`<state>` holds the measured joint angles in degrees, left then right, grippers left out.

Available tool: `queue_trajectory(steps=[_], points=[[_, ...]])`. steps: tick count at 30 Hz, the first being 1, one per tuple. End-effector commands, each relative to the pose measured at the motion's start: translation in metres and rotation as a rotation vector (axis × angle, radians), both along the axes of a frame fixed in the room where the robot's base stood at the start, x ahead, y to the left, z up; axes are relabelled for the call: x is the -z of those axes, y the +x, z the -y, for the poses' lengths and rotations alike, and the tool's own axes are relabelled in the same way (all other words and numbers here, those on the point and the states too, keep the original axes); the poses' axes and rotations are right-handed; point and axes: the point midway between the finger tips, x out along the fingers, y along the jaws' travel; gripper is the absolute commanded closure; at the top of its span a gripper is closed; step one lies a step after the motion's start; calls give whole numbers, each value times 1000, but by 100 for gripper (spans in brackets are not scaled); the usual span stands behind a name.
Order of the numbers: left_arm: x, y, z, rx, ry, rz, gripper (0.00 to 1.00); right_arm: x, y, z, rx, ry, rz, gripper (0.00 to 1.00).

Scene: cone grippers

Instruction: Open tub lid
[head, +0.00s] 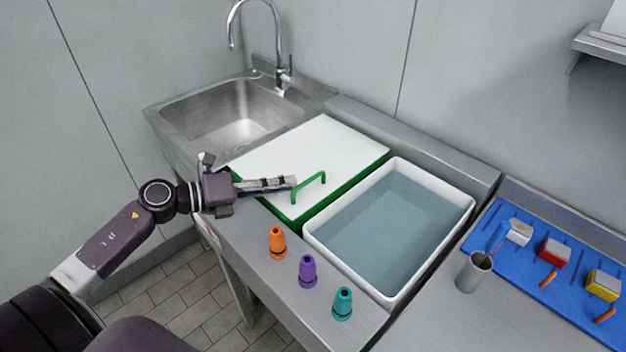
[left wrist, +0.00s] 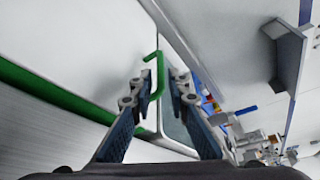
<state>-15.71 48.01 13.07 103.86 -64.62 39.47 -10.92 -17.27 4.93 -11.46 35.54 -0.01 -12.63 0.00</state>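The white tub lid (head: 312,147) with green edges lies flat to the left of the white tub (head: 463,208). The tub stands uncovered and holds blue-grey water. A green arched handle (head: 311,184) rises near the lid's right edge. My left gripper (head: 292,182) reaches in from the left over the lid, its fingertips just left of the handle. In the left wrist view the fingers (left wrist: 160,76) are apart, and the handle (left wrist: 158,67) shows in the gap between them. I cannot tell whether either finger touches it. My right gripper is not in view.
Orange (head: 277,242), purple (head: 308,271) and teal (head: 342,303) cones stand along the counter's front edge. A steel sink (head: 213,108) with a tall tap is behind left. A grey cup (head: 474,272) and a blue mat (head: 524,284) with small blocks are at right.

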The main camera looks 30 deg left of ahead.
Motion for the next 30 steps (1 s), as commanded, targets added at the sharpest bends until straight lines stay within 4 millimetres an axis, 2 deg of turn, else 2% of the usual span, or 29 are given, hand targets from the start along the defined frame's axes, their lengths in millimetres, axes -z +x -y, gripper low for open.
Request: queue_trajectory(steps=[6,15,27,30], points=[[2,23,17,-1,-6,3,84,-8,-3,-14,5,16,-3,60],[11,48,37,-2,-5,2,84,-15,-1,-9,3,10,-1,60],[14,53,43,-1,-4,0,84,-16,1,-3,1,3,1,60],[14,53,43,-1,-4,0,93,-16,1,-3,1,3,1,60]])
